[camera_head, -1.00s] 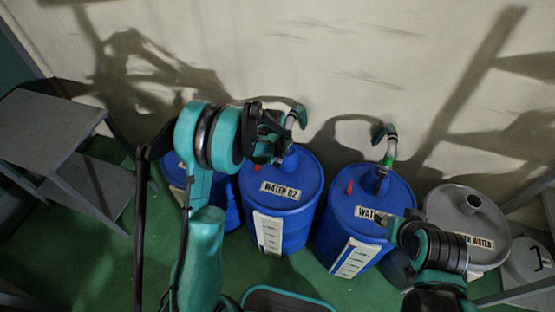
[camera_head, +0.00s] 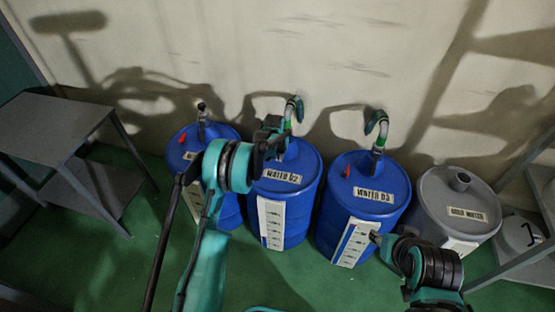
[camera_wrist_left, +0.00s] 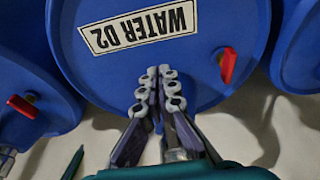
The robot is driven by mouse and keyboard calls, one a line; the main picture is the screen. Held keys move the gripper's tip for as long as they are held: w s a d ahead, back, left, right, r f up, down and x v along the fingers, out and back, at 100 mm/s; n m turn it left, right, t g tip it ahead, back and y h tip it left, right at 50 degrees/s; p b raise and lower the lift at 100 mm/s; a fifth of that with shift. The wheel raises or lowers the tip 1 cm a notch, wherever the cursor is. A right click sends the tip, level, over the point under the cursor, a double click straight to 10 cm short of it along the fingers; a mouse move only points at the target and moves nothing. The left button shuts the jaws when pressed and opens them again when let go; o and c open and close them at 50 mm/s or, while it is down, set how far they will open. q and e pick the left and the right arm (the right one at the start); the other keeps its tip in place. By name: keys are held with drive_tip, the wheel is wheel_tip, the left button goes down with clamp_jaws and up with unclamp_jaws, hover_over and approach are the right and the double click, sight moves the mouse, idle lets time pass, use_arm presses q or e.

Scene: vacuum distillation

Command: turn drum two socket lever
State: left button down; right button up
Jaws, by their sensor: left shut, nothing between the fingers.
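Drum two is the blue drum (camera_head: 300,208) labelled WATER 02, in the middle of the blue drums. It also fills the top of the left wrist view (camera_wrist_left: 110,75). Its red lever (camera_wrist_left: 228,65) stands on the lid, to the right of my left gripper (camera_wrist_left: 160,85), with a gap between them. In the head view the lever is hidden behind my left gripper (camera_head: 272,136). The left fingers are shut together and empty over the lid's edge by the socket pipe. My right gripper (camera_head: 380,240) is in front of drum three; its fingers are too small to judge.
A blue drum with a red lever (camera_head: 183,140) stands left. Drum three (camera_head: 378,190), with a hooked pipe (camera_head: 384,124), stands right, beside a grey drum (camera_head: 455,218). A grey stepped stand (camera_head: 50,125) is at far left. The wall is close behind; green floor lies open in front.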

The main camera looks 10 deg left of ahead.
use_arm(q)
drive_tip(key=shift+f+t, duration=0.5)
drive_tip(key=shift+f, duration=0.05)
drive_tip(key=t, duration=0.1)
drive_tip(key=f+t, duration=0.1)
drive_tip(key=t, duration=0.1)
drive_tip(key=shift+w+f+b, duration=0.1)
drive_tip(key=shift+w+b, duration=0.2)
drive_tip(key=shift+b, duration=0.05)
drive_tip(key=shift+w+f+t, duration=0.55)
drive_tip(key=shift+w+t, duration=0.1)
drive_tip(key=shift+t, duration=0.25)
drive_tip(key=shift+w+f, duration=0.35)
